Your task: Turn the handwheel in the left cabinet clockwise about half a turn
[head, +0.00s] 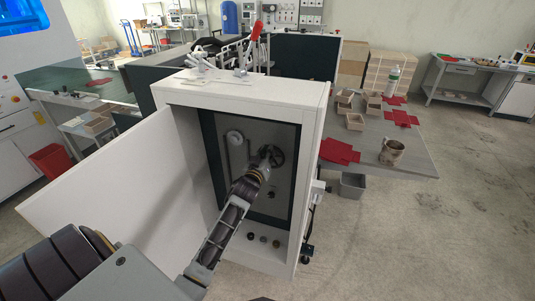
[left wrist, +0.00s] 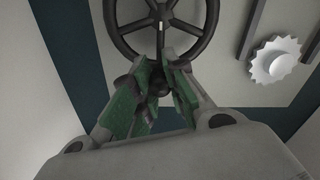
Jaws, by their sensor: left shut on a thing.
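The dark handwheel (head: 279,156) is on the back panel inside the open white cabinet (head: 240,97). In the left wrist view the handwheel (left wrist: 160,11) shows at the top, with its hub, spokes and lower rim. My left gripper (head: 265,165) reaches into the cabinet to the wheel. In the left wrist view the green-padded fingers of my left gripper (left wrist: 160,84) are shut on the handwheel at its lower rim, around a small dark part there. The fingers hide the exact contact. My right gripper is not in view.
The open white door (head: 120,180) stands left of my forearm. A pale toothed disc (left wrist: 276,60) sits right of the wheel in the left wrist view. Several small knobs (head: 264,239) are on the cabinet's lower ledge.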

